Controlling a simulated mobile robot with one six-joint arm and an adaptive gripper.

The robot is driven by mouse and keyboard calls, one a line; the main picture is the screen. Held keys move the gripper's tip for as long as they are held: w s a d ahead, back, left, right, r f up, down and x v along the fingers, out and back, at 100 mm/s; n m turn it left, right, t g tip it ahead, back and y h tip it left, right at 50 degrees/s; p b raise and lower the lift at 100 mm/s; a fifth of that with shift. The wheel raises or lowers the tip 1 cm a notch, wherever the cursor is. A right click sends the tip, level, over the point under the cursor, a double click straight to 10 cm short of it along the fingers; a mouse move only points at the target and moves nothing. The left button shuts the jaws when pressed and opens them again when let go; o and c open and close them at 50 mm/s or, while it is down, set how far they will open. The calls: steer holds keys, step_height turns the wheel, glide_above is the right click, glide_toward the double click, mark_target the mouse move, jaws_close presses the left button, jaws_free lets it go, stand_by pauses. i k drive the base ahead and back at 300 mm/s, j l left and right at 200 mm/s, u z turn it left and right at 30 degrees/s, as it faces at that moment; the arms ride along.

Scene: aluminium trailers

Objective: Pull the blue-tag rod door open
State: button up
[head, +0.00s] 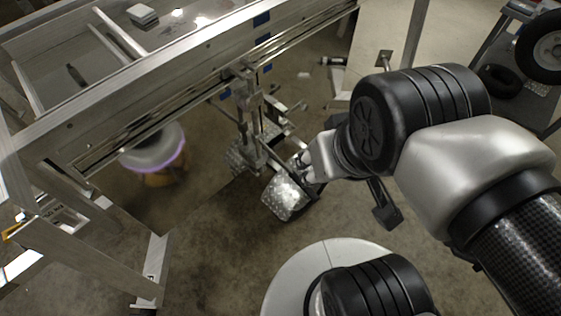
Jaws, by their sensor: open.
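My gripper (309,169) is in the middle of the head view, at the end of my arm coming from the right. It is open, and its fingertips are small and partly hidden by the wrist. It is close to an upright metal rod assembly (249,112) and a shiny diamond-plate piece (285,196); I cannot tell whether it touches either. Several blue tags show along the aluminium frame, one near its top (262,19). I cannot tell which part is the rod door or whether it is open.
A long aluminium rail (150,72) crosses the upper left, with a frame leg (152,270) at lower left. A round stool-like object (153,148) with a purple glow stands beneath. A wheel (545,48) is at upper right. Bare floor (215,240) lies below the rod assembly.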

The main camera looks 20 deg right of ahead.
mark_target(161, 176)
steer(key=i+l+u, duration=0.15)
steer(key=l, duration=0.2)
steer(key=i+l+u, duration=0.15)
steer(key=l, duration=0.25)
steer(key=i+l+u, duration=0.15)
steer(key=l, duration=0.25)
steer(key=i+j, duration=0.05)
steer(key=i, duration=0.05)
